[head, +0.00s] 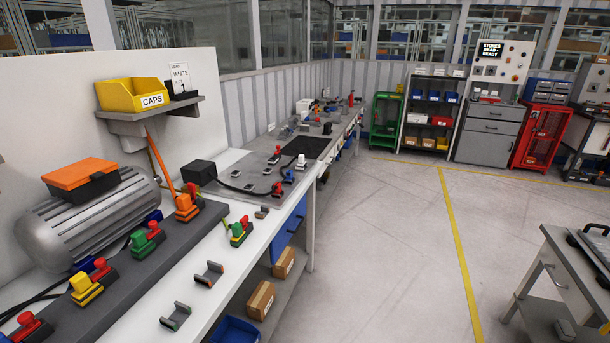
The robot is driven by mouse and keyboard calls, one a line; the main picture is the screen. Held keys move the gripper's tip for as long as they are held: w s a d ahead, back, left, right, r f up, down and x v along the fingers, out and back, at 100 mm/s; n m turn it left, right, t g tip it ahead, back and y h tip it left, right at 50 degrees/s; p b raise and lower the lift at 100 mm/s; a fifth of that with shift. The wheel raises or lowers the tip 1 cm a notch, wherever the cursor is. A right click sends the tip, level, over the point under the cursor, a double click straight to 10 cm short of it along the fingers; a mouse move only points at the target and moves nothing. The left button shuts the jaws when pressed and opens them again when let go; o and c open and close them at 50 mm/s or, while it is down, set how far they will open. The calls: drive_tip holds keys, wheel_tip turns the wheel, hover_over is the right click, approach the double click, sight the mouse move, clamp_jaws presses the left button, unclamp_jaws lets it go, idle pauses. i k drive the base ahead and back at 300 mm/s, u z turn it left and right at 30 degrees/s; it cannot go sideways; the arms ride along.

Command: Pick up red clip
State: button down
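Two small open U-shaped clips lie on the white bench top (160,297) in the lower left of the head view. The farther one is grey with reddish edges and looks like the red clip (209,274). The nearer one is grey with green edges, a green clip (175,317). The two lie apart, with bare bench around them. Nothing covers the red clip. My gripper is not in view.
A dark grey rail (130,268) with red, yellow, green and orange connectors runs behind the clips. A green-and-red connector (240,231) stands beyond them. A grey motor (90,215) is at left. Open floor (390,250) lies right of the bench.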

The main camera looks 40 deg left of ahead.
sight(277, 186)
drive_tip(key=u, duration=0.25)
drive_tip(key=i, duration=2.05)
drive_tip(key=u, duration=1.2)
drive_tip(key=i, duration=1)
drive_tip(key=u, duration=1.2)
